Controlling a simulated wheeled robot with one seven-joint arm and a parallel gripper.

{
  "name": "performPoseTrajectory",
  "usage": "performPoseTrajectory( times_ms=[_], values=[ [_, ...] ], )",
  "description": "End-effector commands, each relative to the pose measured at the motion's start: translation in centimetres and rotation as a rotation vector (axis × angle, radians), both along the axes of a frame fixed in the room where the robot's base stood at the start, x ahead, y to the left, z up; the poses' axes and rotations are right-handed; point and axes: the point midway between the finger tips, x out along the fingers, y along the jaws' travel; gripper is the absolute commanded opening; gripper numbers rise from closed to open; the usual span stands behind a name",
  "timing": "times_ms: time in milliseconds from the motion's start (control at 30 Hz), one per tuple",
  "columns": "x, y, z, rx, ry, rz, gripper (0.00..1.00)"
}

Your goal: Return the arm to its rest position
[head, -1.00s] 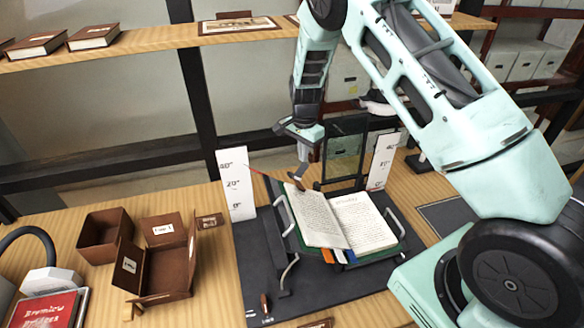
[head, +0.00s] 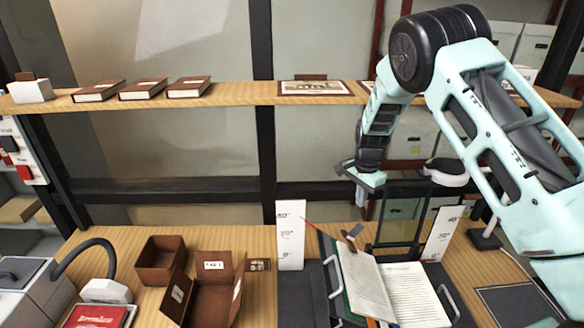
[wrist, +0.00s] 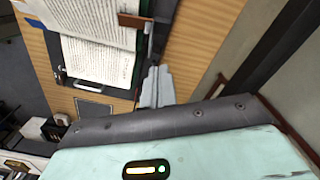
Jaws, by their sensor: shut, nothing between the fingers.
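My gripper (head: 362,192) is shut and empty. In the head view it hangs above and behind the far left corner of the open book (head: 408,290). The arm is bent, reaching in from the right. In the wrist view my grey fingers (wrist: 156,85) lie together beside the book's edge, with the book's printed pages (wrist: 100,55) at upper left. A small dark piece (head: 351,233) stands at the book's top edge, below my fingers and apart from them.
The shelf (head: 230,97) with brown boxes runs behind the table, left of my arm. Two white scale cards (head: 290,235) (head: 441,233) flank the book. An open brown box (head: 212,290) stands left. A black frame (head: 400,215) stands behind the book.

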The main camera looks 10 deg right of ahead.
Motion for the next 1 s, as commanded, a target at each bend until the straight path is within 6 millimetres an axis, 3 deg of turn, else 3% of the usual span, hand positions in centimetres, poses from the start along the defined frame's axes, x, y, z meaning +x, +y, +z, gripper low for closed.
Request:
performPoseTrajectory(
  times_ms=[133,267,400,467,600,700,800,900,1000],
  values=[
    [-0.8,2.2,0.3,0.025,-0.002,0.068,0.0],
    [-3.7,7.7,1.5,0.082,-0.009,0.261,0.0],
    [-9.5,14.7,3.4,0.143,-0.023,0.577,0.0],
    [-12.5,17.2,4.0,0.16,-0.031,0.72,0.0],
    [-20.3,21.6,4.9,0.175,-0.048,1.068,0.0],
    [-26.2,23.2,4.8,0.159,-0.06,1.318,0.0],
    [-31.4,23.6,4.2,0.128,-0.064,1.549,0.0],
    [-35.3,23.2,3.3,0.09,-0.062,1.73,0.0],
    [-37.8,22.6,2.7,0.058,-0.057,1.849,0.0]
  ],
)
